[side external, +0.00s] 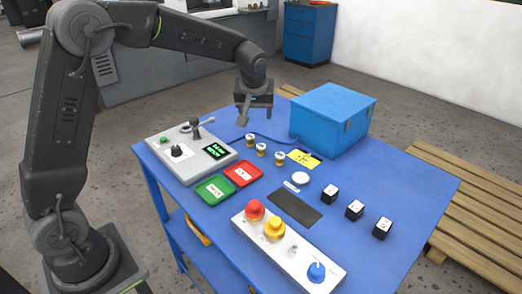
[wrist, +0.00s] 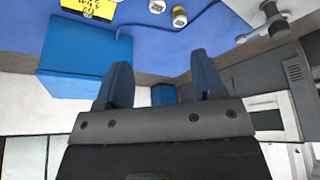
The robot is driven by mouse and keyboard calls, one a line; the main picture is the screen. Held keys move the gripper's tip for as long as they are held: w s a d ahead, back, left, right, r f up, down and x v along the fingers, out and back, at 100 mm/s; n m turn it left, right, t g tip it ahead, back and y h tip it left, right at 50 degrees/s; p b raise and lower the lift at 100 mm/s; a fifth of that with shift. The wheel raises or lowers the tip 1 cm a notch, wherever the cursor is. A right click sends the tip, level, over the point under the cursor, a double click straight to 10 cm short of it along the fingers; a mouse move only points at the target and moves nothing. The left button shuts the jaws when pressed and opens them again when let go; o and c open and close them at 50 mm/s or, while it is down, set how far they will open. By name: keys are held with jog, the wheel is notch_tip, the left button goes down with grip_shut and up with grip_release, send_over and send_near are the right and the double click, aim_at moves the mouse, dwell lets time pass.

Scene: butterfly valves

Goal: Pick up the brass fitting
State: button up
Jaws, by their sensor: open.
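Three small brass-and-white cylinders stand on the blue table in the side external view: one at the back (side external: 250,138), one in the middle (side external: 261,150) and one at the front (side external: 279,158). I cannot tell which of them is the brass fitting. Two such cylinders also show at the top edge of the wrist view, one (wrist: 157,6) left of the other (wrist: 180,17). My gripper (side external: 243,115) is above the table's back edge, behind and above the cylinders and touching none. In the wrist view its two fingers (wrist: 164,75) are apart with nothing between them.
A blue box (side external: 325,118) stands right of the cylinders, with a yellow card (side external: 304,158) nearby. A grey test unit (side external: 190,154) is at left, with green (side external: 215,190) and red (side external: 243,173) trays. A button panel (side external: 289,250) and several black cubes (side external: 354,210) are in front.

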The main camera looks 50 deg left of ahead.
jog(key=n, duration=0.1)
send_near(261, 145)
jog(key=x, duration=0.3)
jog(key=shift+w+a+f, duration=0.25)
jog(key=shift+w, duration=0.1)
jog(key=shift+s+d+x, duration=0.1)
jog(key=shift+s+x, duration=0.05)
jog(key=shift+x, duration=1.3)
jog(key=shift+s+d+x, duration=0.15)
jog(key=shift+x, duration=1.3)
jog(key=shift+f, duration=0.15)
jog(key=c, duration=1)
